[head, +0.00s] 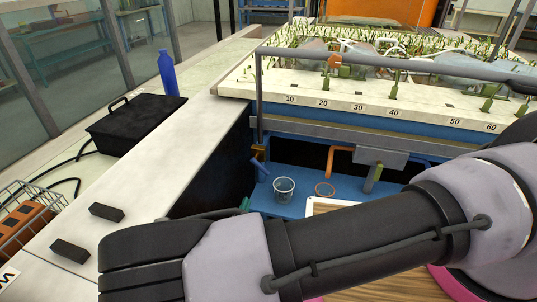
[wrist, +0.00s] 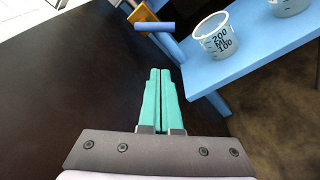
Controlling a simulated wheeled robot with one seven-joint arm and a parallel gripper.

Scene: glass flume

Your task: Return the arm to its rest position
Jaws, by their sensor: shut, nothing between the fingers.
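My gripper (wrist: 160,74) shows in the wrist view with its two teal fingers side by side and closed, with nothing between them. It points over a dark surface, beside a blue shelf (wrist: 228,62). In the head view my arm stretches across the lower right, and only a bit of teal from my gripper (head: 245,204) shows above it, near the left end of the blue shelf (head: 300,205). The rest of my gripper is hidden behind my arm.
On the left are a blue bottle (head: 168,75), a black case (head: 135,128), two dark blocks (head: 107,212) and a wire crate (head: 12,203).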

